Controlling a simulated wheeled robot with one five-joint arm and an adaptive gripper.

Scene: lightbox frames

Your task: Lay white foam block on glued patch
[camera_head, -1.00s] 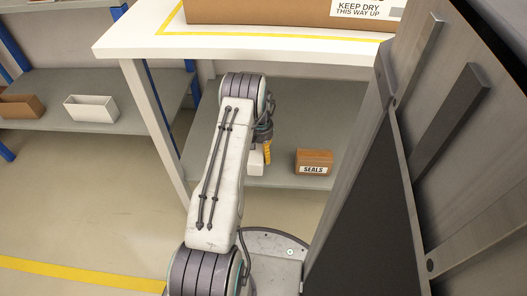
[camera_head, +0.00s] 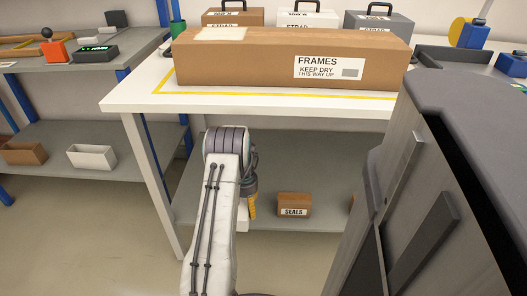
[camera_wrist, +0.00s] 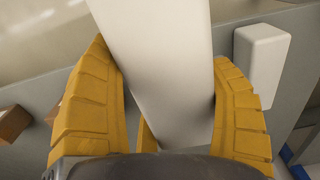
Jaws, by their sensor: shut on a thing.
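My gripper (camera_head: 252,205) hangs below the front edge of the bench. In the wrist view its yellow fingers (camera_wrist: 160,115) are shut on the white foam block (camera_wrist: 158,60), a long pale piece reaching out between them. In the head view only a small part of the foam block (camera_head: 243,218) shows beside the yellow fingers. A long brown carton (camera_head: 230,68) marked FRAMES lies on the bench. A pale patch (camera_head: 222,34) is on its top at the left end; whether glue is on it I cannot tell. The block is well below and apart from the patch.
The white bench top (camera_head: 135,98) overhangs my gripper. A SEALS box (camera_head: 293,205) stands on the lower shelf at right. Several cases with handles stand behind the carton. A grey cabinet-like body (camera_head: 400,200) fills the right side. Bins (camera_head: 92,157) sit on the left shelf.

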